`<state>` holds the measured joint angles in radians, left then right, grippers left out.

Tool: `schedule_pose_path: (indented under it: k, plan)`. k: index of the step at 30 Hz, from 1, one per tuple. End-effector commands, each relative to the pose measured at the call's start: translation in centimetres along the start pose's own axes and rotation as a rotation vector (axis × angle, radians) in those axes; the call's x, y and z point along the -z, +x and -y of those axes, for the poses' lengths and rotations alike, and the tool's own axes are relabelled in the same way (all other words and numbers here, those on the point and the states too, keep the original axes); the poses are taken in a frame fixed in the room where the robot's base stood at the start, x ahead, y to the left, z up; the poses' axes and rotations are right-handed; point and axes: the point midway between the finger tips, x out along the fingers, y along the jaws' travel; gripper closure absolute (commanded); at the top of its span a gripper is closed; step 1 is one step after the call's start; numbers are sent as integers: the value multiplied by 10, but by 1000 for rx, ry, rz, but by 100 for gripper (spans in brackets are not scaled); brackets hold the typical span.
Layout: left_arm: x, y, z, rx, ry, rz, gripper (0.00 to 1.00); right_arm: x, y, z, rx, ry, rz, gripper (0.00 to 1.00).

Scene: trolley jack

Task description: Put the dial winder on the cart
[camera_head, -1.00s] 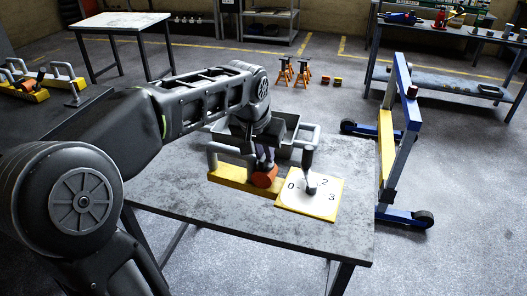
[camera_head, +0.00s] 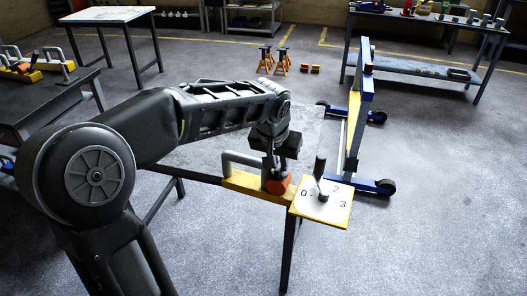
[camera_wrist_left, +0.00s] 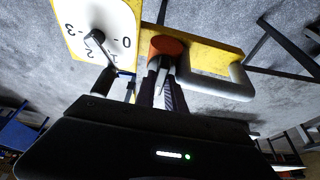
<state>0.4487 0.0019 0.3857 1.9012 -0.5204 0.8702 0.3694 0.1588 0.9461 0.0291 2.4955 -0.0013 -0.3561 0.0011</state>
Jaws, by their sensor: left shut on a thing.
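The dial winder has a yellow base (camera_head: 240,183), a grey handle, an orange knob (camera_head: 278,185) and a white dial plate (camera_head: 322,203) with numbers and a dark crank. My left gripper (camera_head: 274,168) is shut on the winder at the orange knob. The winder is at the near edge of a grey table (camera_head: 300,125), with its dial plate sticking out past the edge. The wrist view shows the dial (camera_wrist_left: 100,32), knob (camera_wrist_left: 166,46) and handle (camera_wrist_left: 225,87) close up, with floor behind. I cannot tell which piece is the cart. My right gripper is out of view.
A dark table (camera_head: 45,110) at left holds yellow-based items. A pale-topped table (camera_head: 108,14) stands behind it. A blue and yellow wheeled frame (camera_head: 356,100) stands right of the grey table. Orange stands (camera_head: 272,62) are on the floor. Front right floor is clear.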

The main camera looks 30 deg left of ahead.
Motion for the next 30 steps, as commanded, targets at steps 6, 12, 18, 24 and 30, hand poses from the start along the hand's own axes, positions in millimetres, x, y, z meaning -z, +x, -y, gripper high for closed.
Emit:
schedule_pose_path:
  k: [6, 12, 18, 24, 30]
  plan:
    - [-11, 27, -63, -44, 99, -5, 100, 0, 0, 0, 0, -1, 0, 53]
    - [-24, 42, -106, -78, 177, -8, 100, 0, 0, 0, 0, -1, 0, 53]
    - [-32, 47, -124, -93, 213, -9, 100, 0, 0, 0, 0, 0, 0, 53]
    - [-32, 47, -126, -95, 217, -10, 100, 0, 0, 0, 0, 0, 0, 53]
    - [-32, 47, -126, -95, 216, -10, 100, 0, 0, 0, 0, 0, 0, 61]
